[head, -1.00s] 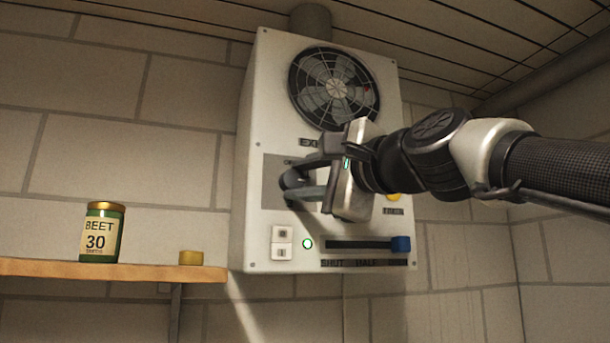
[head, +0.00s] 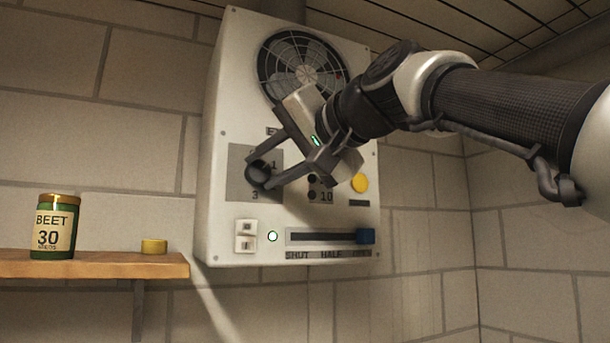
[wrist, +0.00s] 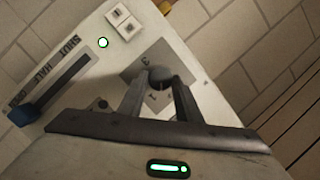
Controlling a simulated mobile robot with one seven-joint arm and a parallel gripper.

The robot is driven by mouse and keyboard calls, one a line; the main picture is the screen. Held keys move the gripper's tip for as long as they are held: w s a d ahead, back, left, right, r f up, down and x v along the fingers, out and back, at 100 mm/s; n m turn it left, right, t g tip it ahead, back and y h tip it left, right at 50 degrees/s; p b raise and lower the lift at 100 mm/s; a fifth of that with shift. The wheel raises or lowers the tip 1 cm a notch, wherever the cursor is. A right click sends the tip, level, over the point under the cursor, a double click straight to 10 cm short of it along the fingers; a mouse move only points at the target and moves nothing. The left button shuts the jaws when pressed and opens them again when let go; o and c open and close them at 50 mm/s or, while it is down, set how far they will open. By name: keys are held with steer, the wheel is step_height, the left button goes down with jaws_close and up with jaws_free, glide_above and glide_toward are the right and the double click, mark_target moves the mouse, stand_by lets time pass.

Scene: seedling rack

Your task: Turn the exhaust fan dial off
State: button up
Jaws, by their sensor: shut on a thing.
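The exhaust fan dial (head: 258,172) is a dark round knob on a grey plate, on the front of a white wall-mounted box (head: 215,205). The digits 1 and 3 show beside it; its pointer cannot be made out. My gripper (head: 263,170) reaches in from the right, with one finger above the dial and one below, shut on it. In the wrist view the dial (wrist: 160,75) sits between the two fingertips of my gripper (wrist: 159,84). The fan (head: 301,70) is behind a round grille above, partly covered by my gripper.
The box also has a yellow button (head: 360,183), a slider with a blue knob (head: 366,236), a lit green lamp (head: 272,236) and white switches (head: 245,235). A wooden shelf (head: 100,266) at left holds a green BEET jar (head: 54,228) and a small yellow block (head: 154,246).

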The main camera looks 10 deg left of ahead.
steer(key=n+h, duration=0.1)
steer(key=n, duration=0.2)
steer(key=shift+r, duration=0.15)
steer(key=shift+s+a+r+n+t+h, duration=0.15)
steer(key=shift+n+h, duration=0.2)
steer(key=shift+n, duration=0.4)
steer(key=shift+w+a+f+n+t+h, duration=0.15)
steer(key=shift+n+h, duration=0.2)
steer(key=shift+n, duration=0.4)
steer(key=shift+s+d+r, duration=0.1)
steer(key=shift+r, duration=0.05)
steer(key=o, duration=1)
steer(key=shift+o, duration=0.2)
steer(key=v, duration=1.7)
steer(key=shift+s+r, duration=0.2)
steer(key=shift+s, duration=0.05)
